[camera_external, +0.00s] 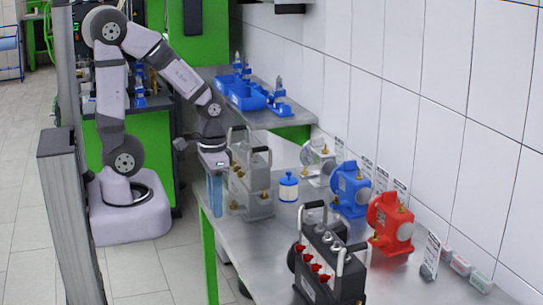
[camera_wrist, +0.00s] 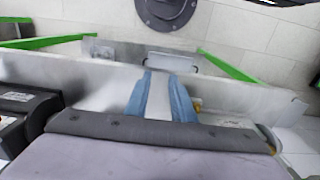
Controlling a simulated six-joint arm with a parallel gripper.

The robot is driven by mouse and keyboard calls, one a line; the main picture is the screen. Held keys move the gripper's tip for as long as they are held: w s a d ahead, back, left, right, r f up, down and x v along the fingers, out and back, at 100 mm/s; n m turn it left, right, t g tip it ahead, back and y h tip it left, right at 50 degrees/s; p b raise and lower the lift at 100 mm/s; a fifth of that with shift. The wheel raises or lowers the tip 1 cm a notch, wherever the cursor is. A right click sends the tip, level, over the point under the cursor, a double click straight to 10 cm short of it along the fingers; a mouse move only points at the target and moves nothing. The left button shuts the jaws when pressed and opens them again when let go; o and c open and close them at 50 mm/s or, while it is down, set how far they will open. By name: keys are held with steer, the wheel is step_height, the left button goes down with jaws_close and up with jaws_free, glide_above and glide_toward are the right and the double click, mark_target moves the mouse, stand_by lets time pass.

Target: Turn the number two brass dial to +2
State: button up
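My gripper (camera_external: 215,190) points down at the left end of the metal table, just left of a grey box with handles (camera_external: 256,208). Brass-coloured parts also show on the blue pump (camera_external: 350,189) and red pump (camera_external: 390,222).
A black box with red knobs and handles (camera_external: 325,262) stands at the table's front. A white container with a blue lid (camera_external: 288,188) and a pale pump (camera_external: 318,158) stand behind the grey box. The tiled wall (camera_external: 430,110) bounds the table on the right.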

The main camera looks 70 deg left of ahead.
step_height(320, 180, up, 11)
steer(key=w+a+p, duration=0.2)
steer(key=w+p, duration=0.1)
steer(key=p, duration=0.5)
steer(key=w+a+y+b, duration=0.1)
steer(key=w+a+b, duration=0.3)
steer(key=a+b, duration=0.3)
steer(key=w+a+y+b, duration=0.1)
steer(key=w+a+b, duration=0.3)
steer(key=a, duration=0.6)
steer(key=shift+s+a+f, duration=0.1)
steer(key=shift+s+f, duration=0.1)
steer(key=shift+f, duration=1)
steer(key=shift+s+a+f, duration=0.1)
steer(key=shift+s+f, duration=0.05)
steer(key=shift+f, duration=1.1)
steer(key=shift+s+a+f, duration=0.1)
steer(key=shift+s+f, duration=0.1)
steer(key=shift+f, duration=1)
steer(key=shift+d, duration=0.1)
jaws_close()
